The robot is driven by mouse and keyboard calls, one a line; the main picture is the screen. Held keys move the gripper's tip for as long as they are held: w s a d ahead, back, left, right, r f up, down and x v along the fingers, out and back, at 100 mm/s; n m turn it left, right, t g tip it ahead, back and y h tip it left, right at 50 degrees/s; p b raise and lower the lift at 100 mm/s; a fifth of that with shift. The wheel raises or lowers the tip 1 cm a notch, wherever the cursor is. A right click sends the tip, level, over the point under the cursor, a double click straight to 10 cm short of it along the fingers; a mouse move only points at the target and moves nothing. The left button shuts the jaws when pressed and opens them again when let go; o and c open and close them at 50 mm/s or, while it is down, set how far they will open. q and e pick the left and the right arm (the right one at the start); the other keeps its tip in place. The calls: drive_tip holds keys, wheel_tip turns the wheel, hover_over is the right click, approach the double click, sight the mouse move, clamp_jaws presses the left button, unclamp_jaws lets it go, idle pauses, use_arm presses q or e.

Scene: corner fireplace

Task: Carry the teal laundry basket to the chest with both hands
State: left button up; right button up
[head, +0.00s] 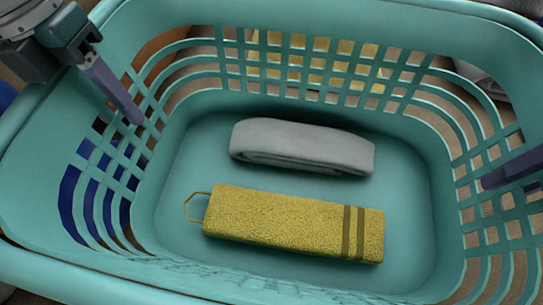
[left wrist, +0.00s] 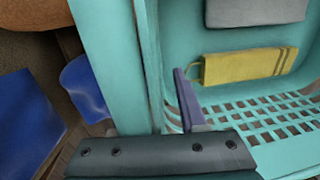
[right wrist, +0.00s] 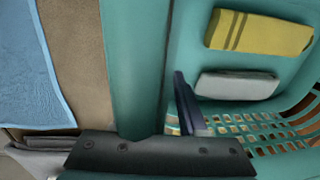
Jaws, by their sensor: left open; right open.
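The teal laundry basket (head: 410,190) fills the head view. Inside on its floor lie a folded grey cloth (head: 300,146) and a folded yellow towel (head: 290,222) with two dark stripes and a hanging loop. My left gripper (head: 105,85) is open at the basket's left side, with one finger inside the basket by the slotted wall. The left wrist view shows that finger (left wrist: 188,98) inside the rim. My right gripper (head: 512,170) shows only as a finger inside the right wall; it is open. The right wrist view shows this finger (right wrist: 187,102) inside the rim too. The outer fingers are hidden.
In the left wrist view, blue items (left wrist: 25,125) lie left of the basket, near a brown rounded surface (left wrist: 35,14). In the right wrist view, a light blue cloth (right wrist: 35,75) lies beside the basket on a brown surface (right wrist: 75,65). Something yellow shows through the far wall.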

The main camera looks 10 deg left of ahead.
use_arm(q)
drive_tip(key=shift+f, duration=0.2)
use_arm(e)
drive_tip(key=shift+f, duration=0.2)
use_arm(q)
clamp_jaws()
use_arm(e)
clamp_jaws()
use_arm(q)
drive_tip(key=shift+r, duration=0.1)
use_arm(e)
drive_tip(key=shift+r, duration=0.1)
idle(0.8)
